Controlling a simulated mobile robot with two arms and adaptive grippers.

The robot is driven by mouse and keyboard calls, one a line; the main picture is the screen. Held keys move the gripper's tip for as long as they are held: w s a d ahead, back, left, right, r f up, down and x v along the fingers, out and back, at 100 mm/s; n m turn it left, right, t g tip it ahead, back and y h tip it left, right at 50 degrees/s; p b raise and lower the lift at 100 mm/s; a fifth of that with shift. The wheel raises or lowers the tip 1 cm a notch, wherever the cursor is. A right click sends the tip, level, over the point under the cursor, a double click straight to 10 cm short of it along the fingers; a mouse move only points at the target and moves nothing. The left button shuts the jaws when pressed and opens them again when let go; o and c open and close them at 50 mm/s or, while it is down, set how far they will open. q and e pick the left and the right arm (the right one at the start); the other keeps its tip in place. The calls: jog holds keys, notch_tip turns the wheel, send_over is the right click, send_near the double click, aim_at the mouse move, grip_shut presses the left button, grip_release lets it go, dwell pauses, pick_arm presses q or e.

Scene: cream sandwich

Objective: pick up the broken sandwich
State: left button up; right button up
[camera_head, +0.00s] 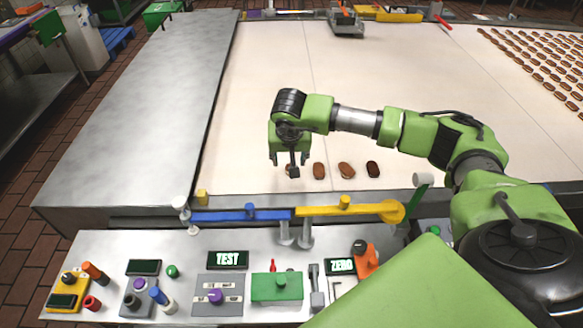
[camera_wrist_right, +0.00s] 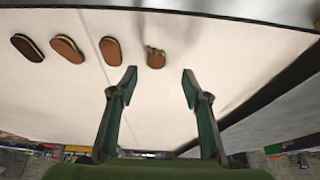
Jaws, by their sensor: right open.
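The broken sandwich (camera_wrist_right: 155,60) is a small brown one with a ragged edge, lying on the pale belt. In the wrist view it lies just beyond my right gripper's fingertips, between their lines, with the fingers not touching it. My right gripper (camera_wrist_right: 159,75) is open and empty, its two green-black fingers apart. In the head view my right gripper (camera_head: 290,161) points down over the left end of a short row of sandwiches and mostly hides the broken one (camera_head: 291,172). My left gripper is not in view.
Beside the broken sandwich are three whole ones: a reddish-brown one (camera_head: 319,171), a lighter one (camera_head: 346,170) and a dark one (camera_head: 372,169). Blue (camera_head: 240,215) and yellow (camera_head: 345,210) bars edge the belt (camera_head: 270,70) near the control panel (camera_head: 200,255). Many sandwiches lie far right.

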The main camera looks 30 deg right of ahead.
jog(key=x, duration=0.2)
jog(key=shift+w+f, duration=0.2)
jog(key=shift+f, duration=0.05)
jog(key=shift+d+f+p, duration=0.2)
jog(key=shift+p, duration=0.3)
jog(key=p+x, duration=0.1)
jog(key=x, duration=0.1)
jog(key=p+x, duration=0.1)
jog(key=x, duration=0.1)
jog(key=shift+w+d, duration=0.1)
jog(key=shift+d, duration=0.3)
jog(key=shift+w+f, duration=0.15)
jog(key=shift+f, duration=0.1)
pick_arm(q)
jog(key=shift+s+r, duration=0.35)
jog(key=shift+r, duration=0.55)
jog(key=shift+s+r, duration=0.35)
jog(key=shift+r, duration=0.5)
pick_arm(e)
jog(key=c, duration=0.8)
